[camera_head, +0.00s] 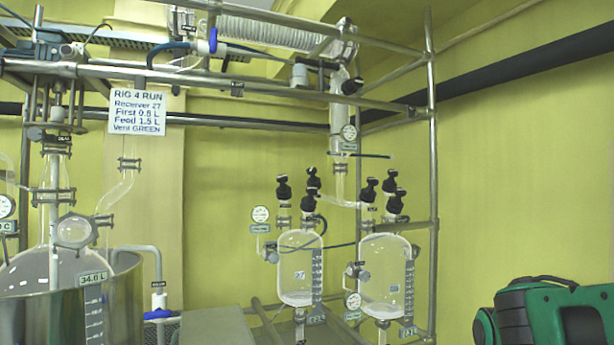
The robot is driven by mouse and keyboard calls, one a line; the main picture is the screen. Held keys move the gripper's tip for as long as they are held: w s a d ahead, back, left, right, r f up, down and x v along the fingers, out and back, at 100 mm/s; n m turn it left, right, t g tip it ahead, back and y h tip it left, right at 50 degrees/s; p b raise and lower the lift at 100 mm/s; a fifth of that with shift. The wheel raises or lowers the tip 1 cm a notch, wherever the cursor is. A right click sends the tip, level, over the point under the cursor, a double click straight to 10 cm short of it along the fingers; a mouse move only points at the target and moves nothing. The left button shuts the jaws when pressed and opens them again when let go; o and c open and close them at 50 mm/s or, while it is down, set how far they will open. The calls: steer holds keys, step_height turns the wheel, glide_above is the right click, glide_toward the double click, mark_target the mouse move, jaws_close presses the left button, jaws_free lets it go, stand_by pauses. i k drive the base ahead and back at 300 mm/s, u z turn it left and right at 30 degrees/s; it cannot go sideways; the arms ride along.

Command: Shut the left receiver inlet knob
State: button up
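My gripper is not in view.
Metal frame tubes (433,200) stand right of the receivers, with rails above. A round gauge (260,214) sits left of the left receiver, and a thin dark tube crosses to the right receiver. A big reactor (60,275) stands far left. A sign (137,112) hangs upper left.

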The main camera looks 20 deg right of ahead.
mark_target(310, 171)
steer(key=u, duration=0.05)
steer(key=i, duration=1)
steer(key=z, duration=0.05)
